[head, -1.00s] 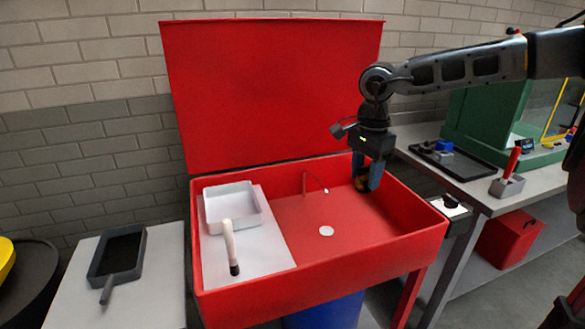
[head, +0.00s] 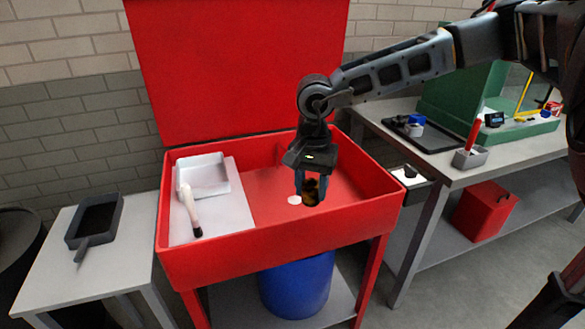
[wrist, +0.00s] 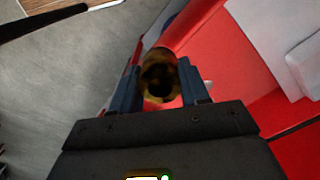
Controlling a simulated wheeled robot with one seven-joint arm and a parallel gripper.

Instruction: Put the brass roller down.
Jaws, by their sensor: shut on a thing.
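The brass roller (head: 311,188) is a dark golden cylinder between the fingers of my gripper (head: 308,192). In the wrist view the roller (wrist: 159,78) shows with a dark round hole in its end, and my gripper (wrist: 160,92) is shut on it from both sides. In the head view the gripper points down over the right part of the red basin (head: 240,255), near its front wall. I cannot tell how high the roller is above the basin floor.
In the basin's left part a white shelf (head: 215,220) bears a white tray (head: 203,160) and a pale-handled brush (head: 191,212). A white drain disc (head: 294,200) lies left of the gripper. A grey side table (head: 62,270) holds a dark pan (head: 95,218). A workbench (head: 500,158) stands at right.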

